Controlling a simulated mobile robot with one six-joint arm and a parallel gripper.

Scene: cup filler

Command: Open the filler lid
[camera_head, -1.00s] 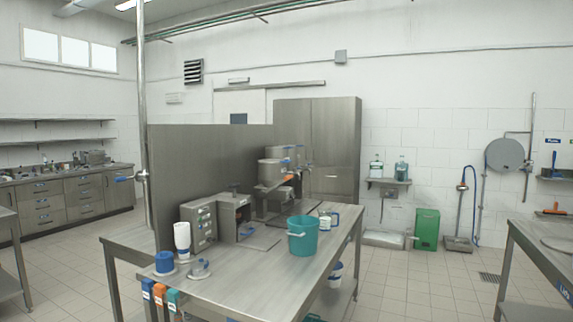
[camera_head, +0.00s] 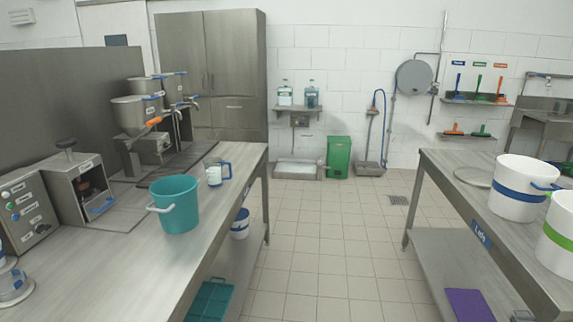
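The cup filler stands on the steel table at the left. Its conical steel hopper (camera_head: 134,114) has an orange handle (camera_head: 153,122) low on its right side. A second steel hopper (camera_head: 173,85) stands behind it. Blue strips show at the hopper tops, but whether a lid is open or shut is too small to tell. My gripper is not in view.
A teal bucket (camera_head: 175,203) and a blue-handled jug (camera_head: 216,172) stand on the left steel table (camera_head: 112,262). A grey control box (camera_head: 27,213) is at its left. White buckets (camera_head: 521,188) stand on the right table (camera_head: 447,168). The tiled aisle (camera_head: 318,235) between is clear.

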